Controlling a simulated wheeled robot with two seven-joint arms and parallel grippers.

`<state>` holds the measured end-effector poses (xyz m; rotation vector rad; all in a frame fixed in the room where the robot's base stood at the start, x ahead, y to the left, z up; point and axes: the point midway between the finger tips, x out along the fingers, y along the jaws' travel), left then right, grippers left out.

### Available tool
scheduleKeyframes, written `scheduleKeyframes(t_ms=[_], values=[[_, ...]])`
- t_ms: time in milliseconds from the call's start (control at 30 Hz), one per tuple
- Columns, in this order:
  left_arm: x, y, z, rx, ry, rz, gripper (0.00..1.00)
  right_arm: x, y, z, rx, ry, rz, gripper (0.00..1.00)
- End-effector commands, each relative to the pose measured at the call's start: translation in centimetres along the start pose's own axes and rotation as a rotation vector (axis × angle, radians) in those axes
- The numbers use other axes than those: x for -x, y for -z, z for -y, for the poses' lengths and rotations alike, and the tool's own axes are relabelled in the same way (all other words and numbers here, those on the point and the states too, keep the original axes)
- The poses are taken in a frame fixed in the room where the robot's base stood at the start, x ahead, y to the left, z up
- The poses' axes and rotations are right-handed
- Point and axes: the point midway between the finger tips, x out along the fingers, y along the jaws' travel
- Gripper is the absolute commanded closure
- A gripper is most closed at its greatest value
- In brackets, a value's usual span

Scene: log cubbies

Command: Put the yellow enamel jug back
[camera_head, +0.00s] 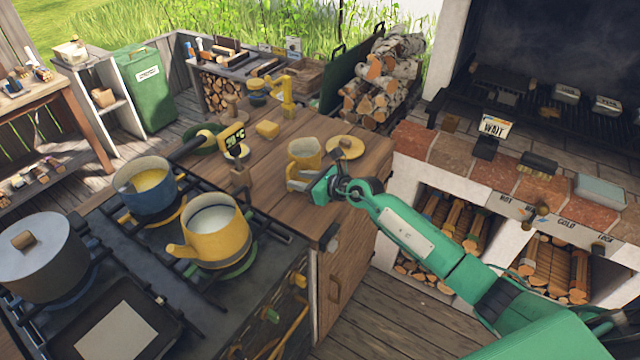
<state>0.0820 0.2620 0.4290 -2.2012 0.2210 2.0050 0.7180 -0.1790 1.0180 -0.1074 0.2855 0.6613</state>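A yellow enamel jug with a spout (213,240) stands upright on the front right burner of the stove, with pale liquid inside. A smaller yellow cup-like vessel (304,150) stands on the wooden counter, with a round yellow lid (345,147) to its right. My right gripper (296,180) is low over the counter, just in front of the smaller vessel and right of the jug, apart from the jug. Its fingers point left and look parted, with nothing between them. I cannot tell whether it touches the smaller vessel. My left gripper is not in view.
A blue pot of yellow liquid (147,187) and a grey lidded pot (42,257) stand on the stove (190,310). Brick-topped log cubbies (480,180) stand at right.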

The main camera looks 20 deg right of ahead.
Motion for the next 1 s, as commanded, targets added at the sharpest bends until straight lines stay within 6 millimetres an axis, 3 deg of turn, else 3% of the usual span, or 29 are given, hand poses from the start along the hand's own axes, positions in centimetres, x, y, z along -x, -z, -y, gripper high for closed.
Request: scheduleKeyframes(t_ms=[200, 400, 1000], values=[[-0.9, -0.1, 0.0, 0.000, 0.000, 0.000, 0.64, 4.2, 0.3, -0.1, 0.003, 0.000, -0.002, 0.67], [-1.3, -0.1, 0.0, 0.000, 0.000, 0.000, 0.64, 6.6, 0.1, 0.0, 0.002, 0.000, 0.000, 0.67], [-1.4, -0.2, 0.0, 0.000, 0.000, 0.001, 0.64, 7.3, 0.0, -0.1, -0.001, -0.001, 0.002, 0.67]])
